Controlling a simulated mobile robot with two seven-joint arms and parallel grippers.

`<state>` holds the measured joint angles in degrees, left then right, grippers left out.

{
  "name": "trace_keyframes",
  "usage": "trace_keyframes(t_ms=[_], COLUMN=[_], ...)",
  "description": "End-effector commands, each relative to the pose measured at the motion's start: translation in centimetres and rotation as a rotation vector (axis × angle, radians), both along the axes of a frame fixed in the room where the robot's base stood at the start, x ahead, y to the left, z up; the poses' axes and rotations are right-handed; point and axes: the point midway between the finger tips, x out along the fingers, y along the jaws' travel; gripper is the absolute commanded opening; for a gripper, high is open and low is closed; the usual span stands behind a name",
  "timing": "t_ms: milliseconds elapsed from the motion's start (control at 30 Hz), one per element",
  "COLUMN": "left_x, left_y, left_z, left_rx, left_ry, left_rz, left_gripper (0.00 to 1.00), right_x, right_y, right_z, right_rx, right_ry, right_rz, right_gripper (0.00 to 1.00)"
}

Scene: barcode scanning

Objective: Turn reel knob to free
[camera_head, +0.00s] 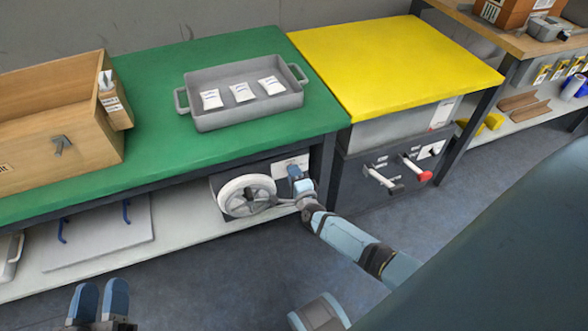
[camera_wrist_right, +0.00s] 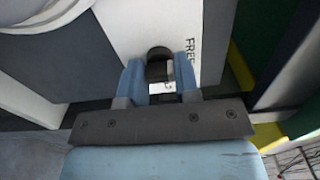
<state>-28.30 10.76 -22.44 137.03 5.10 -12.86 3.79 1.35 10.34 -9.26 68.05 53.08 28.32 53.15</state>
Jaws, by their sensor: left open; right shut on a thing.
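The reel (camera_head: 247,195), a white wheel, is mounted on a dark unit under the green-topped table. A white label plate (camera_head: 283,167) is to its right. In the right wrist view, the plate (camera_wrist_right: 128,24) carries "FREE" lettering to the right of a dark knob (camera_wrist_right: 159,53). My right gripper (camera_wrist_right: 160,78) is shut on this knob, with blue fingers on either side. In the head view, my right gripper (camera_head: 297,178) covers the knob. The knob's exact setting is hard to tell. My left gripper (camera_head: 101,290) is open and empty at the lower left, away from the reel.
On the green table (camera_head: 160,75) are a wooden box (camera_head: 110,150) and a grey tray (camera_head: 240,119) with white packets. A yellow-topped table (camera_head: 400,60) with a dark cabinet below stands to the right. The floor in front is clear.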

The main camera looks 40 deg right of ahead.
Motion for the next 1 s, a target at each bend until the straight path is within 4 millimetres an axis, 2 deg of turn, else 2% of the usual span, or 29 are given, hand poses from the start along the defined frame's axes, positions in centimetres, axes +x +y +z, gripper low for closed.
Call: trace_keyframes(t_ms=[600, 633, 700, 733, 1000], left_x=[0.05, 0.02, -0.01, -0.03, -0.08], left_y=[0.27, 0.27, 0.25, 0.25, 0.16], left_z=[-0.45, -0.47, -0.52, -0.53, -0.53], left_rx=[0.015, 0.014, 0.014, 0.013, 0.011], left_ry=[0.019, 0.019, 0.021, 0.022, 0.024], left_rz=[0.007, 0.007, 0.007, 0.008, 0.007], left_gripper=[0.43, 0.43, 0.43, 0.43, 0.43], right_x=[-0.01, -0.01, -0.01, -0.01, -0.07], right_y=[0.04, 0.04, 0.04, 0.04, 0.04], right_z=[-0.05, -0.05, -0.04, -0.04, -0.01], right_rx=[-0.040, -0.040, -0.040, -0.039, -0.039], right_ry=[0.010, 0.010, 0.010, 0.009, 0.009], right_rz=[0.000, 0.000, 0.000, 0.000, 0.000], right_gripper=[0.06, 0.34, 0.50, 0.54, 0.54])
